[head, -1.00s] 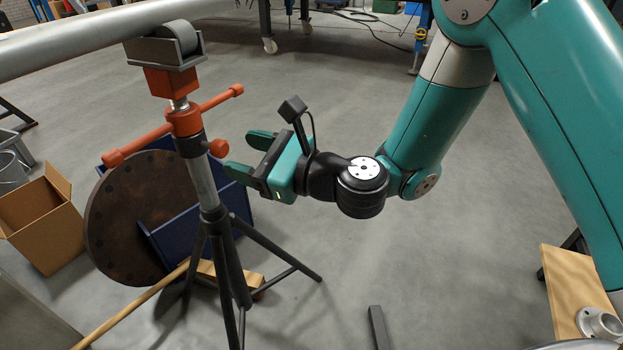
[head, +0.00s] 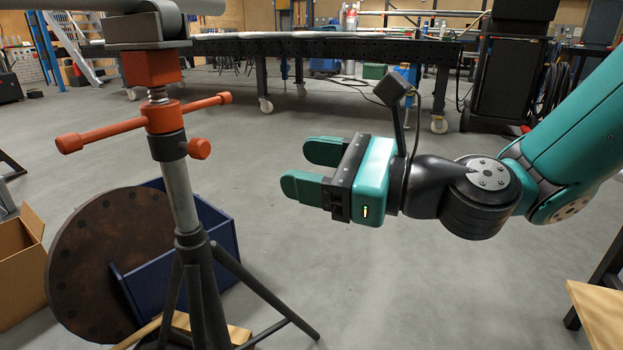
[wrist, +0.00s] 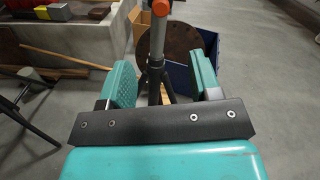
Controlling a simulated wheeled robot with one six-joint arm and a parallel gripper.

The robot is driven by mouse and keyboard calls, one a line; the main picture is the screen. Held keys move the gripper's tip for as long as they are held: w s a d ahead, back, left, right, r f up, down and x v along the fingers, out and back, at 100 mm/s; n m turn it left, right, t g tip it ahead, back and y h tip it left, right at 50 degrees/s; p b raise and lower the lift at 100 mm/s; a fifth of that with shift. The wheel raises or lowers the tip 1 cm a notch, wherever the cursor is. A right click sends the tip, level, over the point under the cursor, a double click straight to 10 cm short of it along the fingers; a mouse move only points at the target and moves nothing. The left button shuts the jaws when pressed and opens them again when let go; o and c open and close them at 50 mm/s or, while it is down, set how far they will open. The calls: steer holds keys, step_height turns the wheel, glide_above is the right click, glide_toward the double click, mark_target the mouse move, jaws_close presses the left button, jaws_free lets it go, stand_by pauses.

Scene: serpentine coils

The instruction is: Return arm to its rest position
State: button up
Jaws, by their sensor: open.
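My gripper (head: 312,170) is in the middle of the head view, with its teal fingers pointing left. The fingers are apart with nothing between them. It is to the right of an orange and black pipe stand (head: 180,200) and does not touch it. In the wrist view, my gripper (wrist: 160,85) shows both fingers spread, with the pipe stand (wrist: 158,45) beyond them. My arm reaches in from the right side of the head view.
The stand carries a grey pipe (head: 70,25) on a roller. Behind it are a brown flanged disc (head: 85,265), a blue bin (head: 215,230) and a cardboard box (head: 18,270). A dark worktable (head: 330,47) stands at the back. A wooden-topped bench (head: 600,310) is at lower right. Open floor lies between.

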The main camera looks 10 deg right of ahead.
steer(key=s+f+n+g+h+p, duration=0.25)
steer(key=s+n+g+h, duration=0.4)
steer(key=n, duration=1.05)
steer(key=s+d+n+g+h+p, duration=0.25)
steer(key=s+d+n+h, duration=0.25)
steer(key=s+d+n, duration=0.45)
step_height(320, 180, up, 37)
steer(key=w+d+n+p, duration=0.1)
steer(key=p, duration=3.7)
steer(key=shift+w+d+t, duration=0.25)
steer(key=shift+w+t, duration=0.05)
steer(key=shift+w, duration=0.05)
steer(key=shift+c, duration=0.2)
